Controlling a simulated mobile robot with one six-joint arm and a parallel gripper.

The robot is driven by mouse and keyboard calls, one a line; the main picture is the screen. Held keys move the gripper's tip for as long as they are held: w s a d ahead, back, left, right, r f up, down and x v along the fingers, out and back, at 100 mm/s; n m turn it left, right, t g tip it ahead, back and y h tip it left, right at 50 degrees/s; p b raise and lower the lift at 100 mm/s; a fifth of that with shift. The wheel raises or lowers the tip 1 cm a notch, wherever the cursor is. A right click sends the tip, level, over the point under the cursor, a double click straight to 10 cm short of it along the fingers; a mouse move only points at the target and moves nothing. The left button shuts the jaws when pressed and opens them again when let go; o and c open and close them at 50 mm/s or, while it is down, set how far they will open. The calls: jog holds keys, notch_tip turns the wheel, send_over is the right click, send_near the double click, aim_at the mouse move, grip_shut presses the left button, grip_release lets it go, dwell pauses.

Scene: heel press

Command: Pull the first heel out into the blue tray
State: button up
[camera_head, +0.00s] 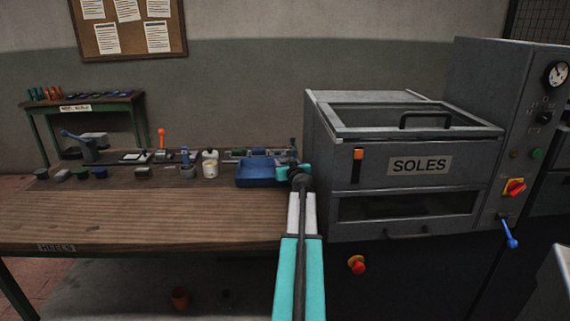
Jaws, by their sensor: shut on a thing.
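The blue tray (258,174) sits on the wooden bench near its right end, beside the grey SOLES machine. My gripper (288,167) is at the tray's right end, at the far tip of my teal arm. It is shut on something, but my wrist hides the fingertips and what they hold. I cannot make out the first heel itself. A small dark device (292,145) stands just behind my gripper, partly covered by it.
The SOLES machine (420,166) stands close on the right. Behind the tray is a low rack (240,153) with coloured pieces. The bench's front (150,215) is clear.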

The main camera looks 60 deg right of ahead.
jog(key=shift+f+b, duration=0.45)
jog(key=shift+b, duration=0.05)
jog(key=o, duration=1.4)
jog(key=shift+r, duration=0.15)
jog(key=shift+r+p, duration=1.6)
jog(key=shift+r, duration=1.75)
